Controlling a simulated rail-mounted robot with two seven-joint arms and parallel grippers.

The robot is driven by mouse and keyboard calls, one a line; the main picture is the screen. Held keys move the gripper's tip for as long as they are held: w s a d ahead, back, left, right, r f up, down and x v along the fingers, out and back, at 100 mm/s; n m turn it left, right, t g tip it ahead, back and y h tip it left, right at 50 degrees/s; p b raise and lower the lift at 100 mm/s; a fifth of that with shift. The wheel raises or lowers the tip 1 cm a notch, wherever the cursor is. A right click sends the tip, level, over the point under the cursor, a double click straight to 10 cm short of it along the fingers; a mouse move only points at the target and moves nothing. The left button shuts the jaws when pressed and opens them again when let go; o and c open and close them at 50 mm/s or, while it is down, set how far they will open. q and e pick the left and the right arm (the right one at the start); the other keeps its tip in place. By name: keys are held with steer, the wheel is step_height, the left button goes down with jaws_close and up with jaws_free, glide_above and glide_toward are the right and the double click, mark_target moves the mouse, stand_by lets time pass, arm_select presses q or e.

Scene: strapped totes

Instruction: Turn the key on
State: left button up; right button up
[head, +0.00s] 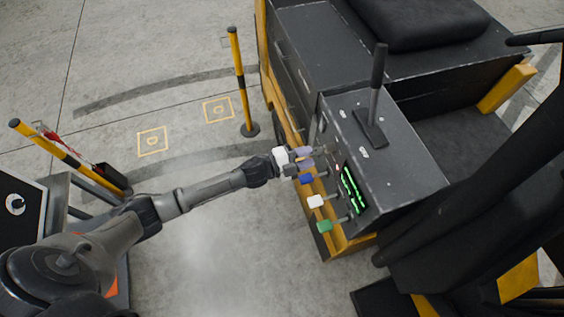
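A dark control console (398,172) on a vehicle stands right of centre in the head view. Its side panel carries a green-lit display (353,188) and a column of coloured knobs: a blue one (306,179), a white one (315,201) and a green one (324,226). My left gripper (308,157) is at the upper end of this panel, just above the blue knob. Its fingers point right, towards the panel. I cannot tell the finger gap or whether it touches anything. No key is clearly visible; the gripper may hide it. My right gripper is not in view.
A black lever (376,85) rises from the console top. A black seat (420,20) is behind it. Yellow-black posts stand on the floor, one (239,75) behind my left arm and one (62,153) at the left. The concrete floor between is clear.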

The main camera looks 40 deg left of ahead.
arm_select(q)
steer(key=b+v, duration=0.1)
steer(key=v, duration=0.9)
steer(key=shift+s+a, duration=0.1)
stand_by(0.3)
steer(key=a+f+n+g+y, duration=0.3)
steer(key=a+n+y, duration=0.6)
steer(key=y, duration=0.4)
steer(key=s+d+n+g+h, duration=0.1)
steer(key=s+d+n+g, duration=0.4)
steer(key=s, duration=0.7)
steer(key=s+d+n+g+h, duration=0.1)
steer(key=s+d+n+g, duration=0.25)
steer(key=s+d, duration=0.6)
steer(key=w+a+p+v, duration=0.1)
steer(key=a+p+v, duration=0.1)
steer(key=p+v, duration=1.3)
steer(key=shift+a+r+t+p, duration=0.3)
steer(key=shift+a+t+p, duration=0.05)
steer(key=shift+p, duration=0.05)
